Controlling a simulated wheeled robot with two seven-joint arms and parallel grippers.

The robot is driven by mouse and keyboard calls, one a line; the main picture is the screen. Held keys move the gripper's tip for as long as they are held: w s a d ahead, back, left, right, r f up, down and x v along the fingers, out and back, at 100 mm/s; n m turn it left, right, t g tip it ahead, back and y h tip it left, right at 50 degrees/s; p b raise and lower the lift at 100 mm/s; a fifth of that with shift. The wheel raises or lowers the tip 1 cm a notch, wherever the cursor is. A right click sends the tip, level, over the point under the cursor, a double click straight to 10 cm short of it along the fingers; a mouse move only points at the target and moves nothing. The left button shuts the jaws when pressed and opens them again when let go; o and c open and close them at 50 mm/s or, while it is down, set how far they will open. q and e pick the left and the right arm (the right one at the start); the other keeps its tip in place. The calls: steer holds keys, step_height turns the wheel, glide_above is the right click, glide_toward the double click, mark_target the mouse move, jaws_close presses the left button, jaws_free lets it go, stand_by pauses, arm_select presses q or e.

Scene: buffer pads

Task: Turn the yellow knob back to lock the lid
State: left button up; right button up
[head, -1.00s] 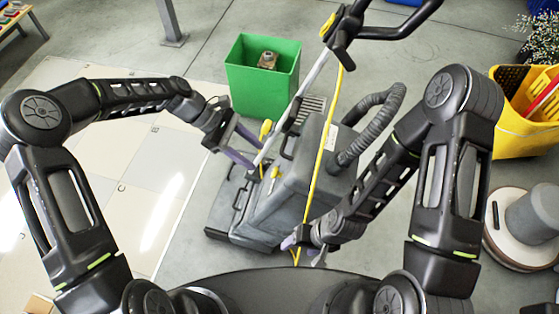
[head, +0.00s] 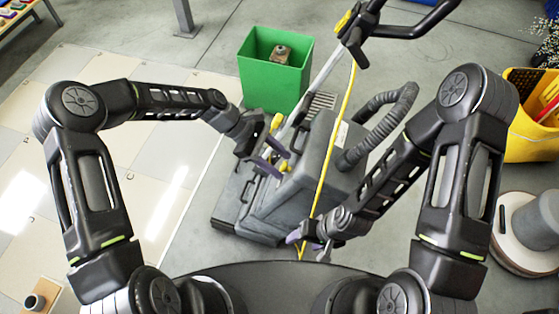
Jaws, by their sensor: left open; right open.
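A grey floor machine (head: 318,160) stands in the middle of the head view, with its lid on top. Two small yellow parts show at its left side: an upper one (head: 277,122) and a lower one (head: 285,167). I cannot tell for sure which is the knob. My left gripper (head: 284,162) is open, with its purple fingertips at the lower yellow part, one above and one below it in the picture. Contact cannot be made out. My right gripper (head: 308,246) is open and empty by the machine's near right side.
A yellow cable (head: 324,178) runs down across the machine. A ribbed grey hose (head: 379,105) curves at its right. A green bin (head: 274,75) stands behind, a yellow bucket (head: 527,140) at the right. The tiled floor at the left is largely clear.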

arm_select(q)
steer(key=shift+s+d+f, duration=0.1)
steer(key=shift+d+f, duration=0.05)
jaws_close()
stand_by(0.5)
